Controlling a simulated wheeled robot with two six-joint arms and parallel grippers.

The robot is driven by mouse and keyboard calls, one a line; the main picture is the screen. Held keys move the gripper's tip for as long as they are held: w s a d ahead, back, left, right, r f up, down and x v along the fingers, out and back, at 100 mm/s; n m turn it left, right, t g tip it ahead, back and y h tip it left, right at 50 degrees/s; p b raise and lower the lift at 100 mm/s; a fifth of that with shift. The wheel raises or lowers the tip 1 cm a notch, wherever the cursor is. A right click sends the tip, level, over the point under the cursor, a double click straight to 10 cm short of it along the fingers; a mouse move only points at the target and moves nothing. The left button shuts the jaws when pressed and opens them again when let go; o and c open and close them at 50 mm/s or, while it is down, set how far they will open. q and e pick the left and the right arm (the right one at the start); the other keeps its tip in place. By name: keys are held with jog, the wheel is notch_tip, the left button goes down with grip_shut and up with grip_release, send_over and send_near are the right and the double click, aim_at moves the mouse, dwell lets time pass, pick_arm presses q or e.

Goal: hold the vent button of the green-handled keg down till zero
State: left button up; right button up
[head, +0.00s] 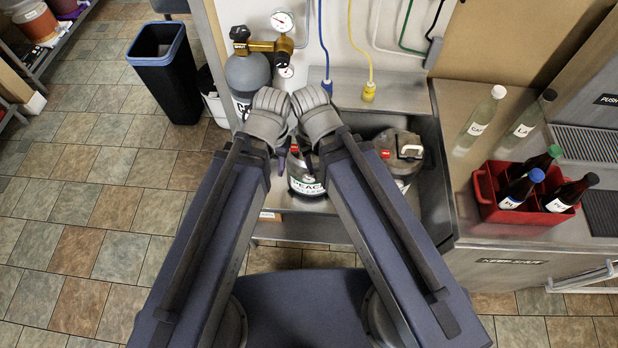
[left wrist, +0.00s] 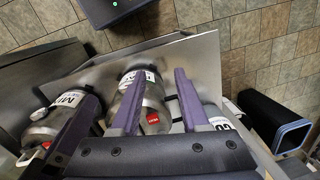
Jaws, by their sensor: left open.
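No green handle shows clearly. My left gripper (head: 281,160) is over the left side of the PEACH keg. In the left wrist view its purple fingers (left wrist: 159,72) are apart, with a keg's red button (left wrist: 152,118) between them. My right gripper is mostly hidden; one purple finger (left wrist: 76,132) is probably its.
A grey gas cylinder (head: 247,75) with gauges stands left of the sink (head: 432,190). On the counter at right are a red bottle crate (head: 486,195) and two clear bottles (head: 481,118). A black bin (head: 168,75) stands on the floor at left.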

pick_arm(q)
grip_shut()
dwell(1.0)
